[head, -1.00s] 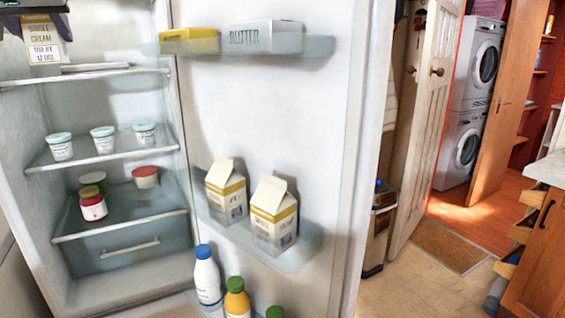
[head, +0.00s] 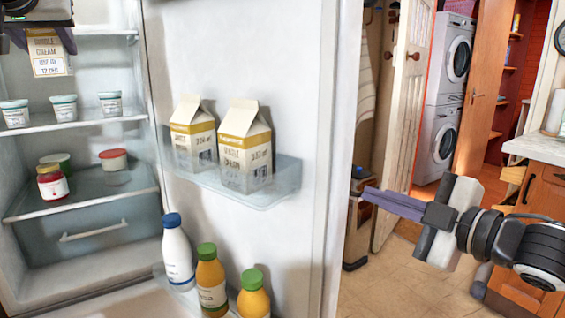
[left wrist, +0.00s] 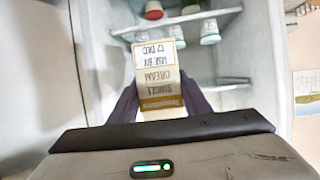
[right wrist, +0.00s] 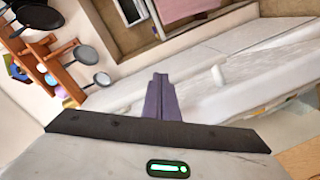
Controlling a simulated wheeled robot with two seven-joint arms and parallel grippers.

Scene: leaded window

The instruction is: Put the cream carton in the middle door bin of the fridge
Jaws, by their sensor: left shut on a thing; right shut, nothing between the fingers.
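My left gripper (head: 40,38) is at the upper left of the head view, shut on a cream carton (head: 47,66). The carton's label faces the head camera, reading single cream and a use-by date. It also shows in the left wrist view (left wrist: 158,75), between the purple fingers, in front of the fridge shelves. The middle door bin (head: 275,190) is a clear bin on the open fridge door (head: 270,60). Two cartons, a left one (head: 193,138) and a right one (head: 245,150), stand upright in it. My right gripper (head: 372,193) is shut and empty, right of the door.
Lower on the door stand a white bottle (head: 177,255) and two green-capped bottles (head: 211,285). White tubs (head: 63,108) sit on a fridge shelf, with jars below. The middle bin has some free room at its right end. A wooden cabinet (head: 545,215) stands far right.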

